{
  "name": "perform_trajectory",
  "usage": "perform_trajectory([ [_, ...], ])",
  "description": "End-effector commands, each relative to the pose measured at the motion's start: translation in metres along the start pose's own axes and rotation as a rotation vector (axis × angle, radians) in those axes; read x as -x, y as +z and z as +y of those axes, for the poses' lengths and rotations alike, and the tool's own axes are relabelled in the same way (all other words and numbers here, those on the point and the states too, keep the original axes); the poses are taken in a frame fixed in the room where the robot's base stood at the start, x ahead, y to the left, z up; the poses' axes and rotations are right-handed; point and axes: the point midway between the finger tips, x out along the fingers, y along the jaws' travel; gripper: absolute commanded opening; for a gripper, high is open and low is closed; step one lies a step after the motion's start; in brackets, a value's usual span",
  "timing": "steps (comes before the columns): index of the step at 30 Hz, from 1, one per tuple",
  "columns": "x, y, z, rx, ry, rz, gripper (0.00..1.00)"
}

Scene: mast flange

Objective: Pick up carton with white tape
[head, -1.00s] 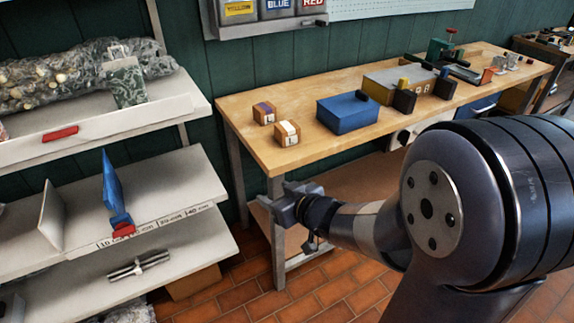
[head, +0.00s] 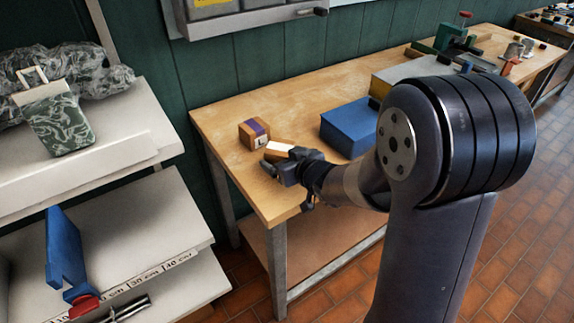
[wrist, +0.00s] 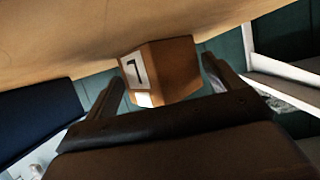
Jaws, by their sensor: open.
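The carton with white tape (head: 280,149) is a small brown box near the left end of the wooden workbench (head: 240,105). In the head view my gripper covers much of it. The wrist view shows the carton (wrist: 168,70) with a white label bearing a dark mark and a patch of white tape (wrist: 144,99). My gripper (head: 273,167) is at the carton's near side. Its fingers (wrist: 163,72) are open, one to each side of the carton in the wrist view. I cannot tell whether they touch it.
A similar carton with purple tape (head: 254,132) stands just behind. A blue box (head: 349,127) stands to the right, with a grey and yellow box (head: 410,72) beyond. A shelf rack (head: 165,215) stands left of the bench. The bench's left corner is clear.

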Motion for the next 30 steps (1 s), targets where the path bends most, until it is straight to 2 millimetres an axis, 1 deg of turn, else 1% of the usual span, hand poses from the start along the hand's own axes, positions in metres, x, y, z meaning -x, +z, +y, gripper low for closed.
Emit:
perform_trajectory([
  [3, -0.0064, -0.0001, -0.0004, 0.001, -0.001, 0.000, 0.87],
  [9, -0.0063, -0.0005, -0.0002, 0.001, 0.000, 0.000, 0.87],
  [11, -0.0063, -0.0004, -0.0001, 0.001, 0.000, 0.000, 0.83],
  [21, -0.0060, -0.0003, -0.0001, 0.001, 0.000, 0.000, 0.55],
  [27, -0.0059, -0.0012, 0.0000, 0.001, 0.000, 0.002, 0.54],
  [30, -0.0040, -0.0064, 0.0000, 0.001, 0.000, 0.003, 0.54],
])
